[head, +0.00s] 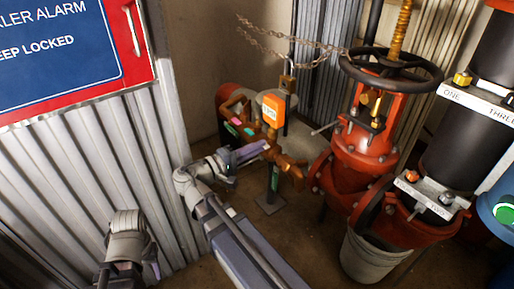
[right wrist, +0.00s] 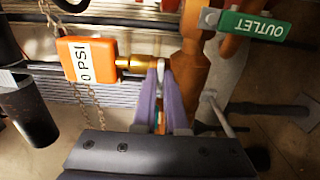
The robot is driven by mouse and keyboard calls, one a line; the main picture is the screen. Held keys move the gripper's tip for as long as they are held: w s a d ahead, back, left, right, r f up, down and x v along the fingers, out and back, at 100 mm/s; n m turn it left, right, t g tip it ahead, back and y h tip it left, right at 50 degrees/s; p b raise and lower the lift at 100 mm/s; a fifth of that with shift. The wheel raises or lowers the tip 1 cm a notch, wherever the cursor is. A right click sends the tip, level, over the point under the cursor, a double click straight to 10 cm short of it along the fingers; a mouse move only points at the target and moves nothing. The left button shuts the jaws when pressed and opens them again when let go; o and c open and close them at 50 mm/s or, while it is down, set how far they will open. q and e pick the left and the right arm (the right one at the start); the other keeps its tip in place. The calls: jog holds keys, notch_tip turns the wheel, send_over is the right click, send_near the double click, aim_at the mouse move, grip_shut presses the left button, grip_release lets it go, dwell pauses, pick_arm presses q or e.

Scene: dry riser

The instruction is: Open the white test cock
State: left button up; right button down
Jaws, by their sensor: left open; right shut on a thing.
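My right gripper (head: 264,147) reaches the brass and orange pipe assembly (head: 290,166) in the head view. In the right wrist view its purple fingers (right wrist: 161,72) are shut on a small pale lever (right wrist: 161,66), which appears to be the white test cock's handle. Its body is mostly hidden by the fingers. A brass fitting (right wrist: 135,62) runs beside it to an orange box marked 0 PSI (right wrist: 87,60). This box also shows in the head view (head: 271,109). My left gripper (head: 152,268) is open and empty, low at the left, away from the pipes.
A green OUTLET handle (right wrist: 254,25) is close to the right fingers. A red valve with a black handwheel (head: 390,68), a chain (head: 285,50) and a bucket (head: 366,262) stand nearby. A corrugated panel (head: 95,175) borders the left.

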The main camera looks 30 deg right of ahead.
dwell(0.5)
jog(key=n, duration=0.9)
jog(key=n, duration=0.9)
jog(key=c, duration=1)
grip_release()
jog(key=shift+o, duration=0.2)
jog(key=shift+s+a, duration=0.15)
jog(key=shift+a, duration=2.4)
